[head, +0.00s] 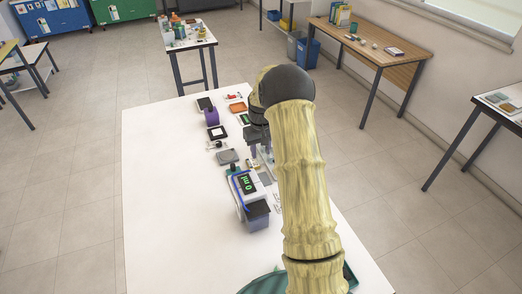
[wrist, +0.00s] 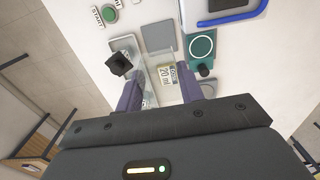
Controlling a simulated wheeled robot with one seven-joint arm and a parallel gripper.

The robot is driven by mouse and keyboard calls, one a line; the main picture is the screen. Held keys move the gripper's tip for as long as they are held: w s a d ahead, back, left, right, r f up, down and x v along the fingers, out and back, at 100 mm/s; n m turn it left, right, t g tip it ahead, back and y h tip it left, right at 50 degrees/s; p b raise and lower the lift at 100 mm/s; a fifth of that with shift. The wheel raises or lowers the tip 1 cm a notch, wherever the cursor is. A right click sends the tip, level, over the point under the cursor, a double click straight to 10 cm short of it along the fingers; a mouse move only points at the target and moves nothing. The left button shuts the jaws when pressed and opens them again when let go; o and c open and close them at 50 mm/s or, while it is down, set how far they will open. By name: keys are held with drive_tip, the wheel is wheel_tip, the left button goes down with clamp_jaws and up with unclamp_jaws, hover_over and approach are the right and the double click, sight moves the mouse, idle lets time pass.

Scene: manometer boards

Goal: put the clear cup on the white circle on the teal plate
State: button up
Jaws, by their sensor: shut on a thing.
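My gripper (wrist: 163,72) is shut on the clear cup (wrist: 157,82), which stands between its two fingers in the wrist view. The cup is see-through and hard to outline; a "20 ml" label shows at it or through it. The teal plate (wrist: 193,59) with its thin white circle (wrist: 202,47) lies just right of and beyond the cup, close to the right fingertip. No cup is seen on the circle. In the head view my gripper (head: 262,156) is over the white table, partly hidden by my arm.
A device with a green display (head: 246,183) and blue tube stands on the white table (head: 165,215). Several small items stand farther back. The table's left side is clear.

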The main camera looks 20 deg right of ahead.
drive_tip(key=shift+r+p, duration=0.5)
drive_tip(key=shift+r, duration=0.3)
drive_tip(key=w+a+f+p, duration=0.2)
drive_tip(key=w+a, duration=0.1)
drive_tip(key=a, duration=0.5)
drive_tip(key=shift+w+a+f, duration=0.15)
drive_tip(key=shift+w+a, duration=0.1)
drive_tip(key=shift+a, duration=0.05)
drive_tip(key=shift+f, duration=0.1)
drive_tip(key=shift+f+b, duration=1.15)
drive_tip(key=shift+f, duration=1.2)
